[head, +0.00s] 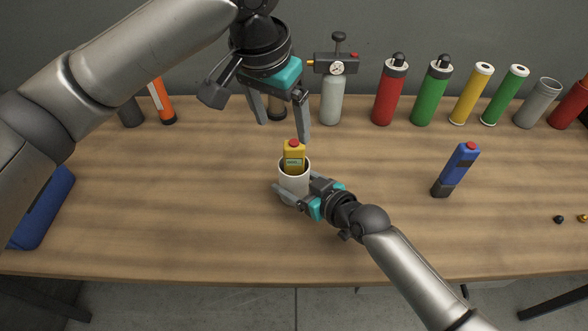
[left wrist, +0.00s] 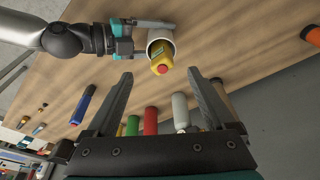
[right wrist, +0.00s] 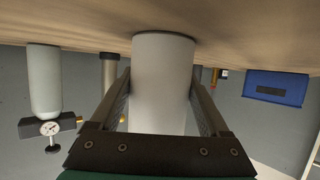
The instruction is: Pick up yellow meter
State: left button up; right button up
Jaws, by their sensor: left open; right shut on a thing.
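The yellow meter (head: 294,155) with a red top and small display stands in a white cup (head: 291,181); its lower part is hidden inside. In the left wrist view the meter (left wrist: 161,59) pokes out of the cup (left wrist: 158,36), beyond the fingertips. My left gripper (head: 283,128) is open and empty, pointing down just above and behind the meter, not touching it. My right gripper (head: 294,193) is shut around the cup's sides from the front right. In the right wrist view the cup (right wrist: 162,85) fills the space between the fingers.
Along the back stand a grey bottle with a gauge (head: 333,95), red (head: 388,95) and green (head: 431,97) cylinders and several tubes. A blue case (head: 44,207) lies at the left. The front table is clear.

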aim_at(294, 143)
pick_arm(q)
jog(key=f+n, duration=0.1)
jog(key=n, duration=0.1)
jog(key=d+f+n+t+y, duration=0.1)
jog(key=f+n, duration=0.1)
jog(key=w+f+n+t, duration=0.1)
jog(key=n, duration=0.1)
jog(key=shift+d+f, duration=0.3)
jog(key=shift+f, duration=0.05)
jog(key=shift+w+x, duration=0.25)
jog(key=shift+x, duration=1.15)
jog(key=shift+w+x, duration=0.2)
jog(key=shift+x, duration=1.15)
jog(key=shift+d+r, duration=0.15)
jog(key=shift+c, duration=0.4)
grip_shut()
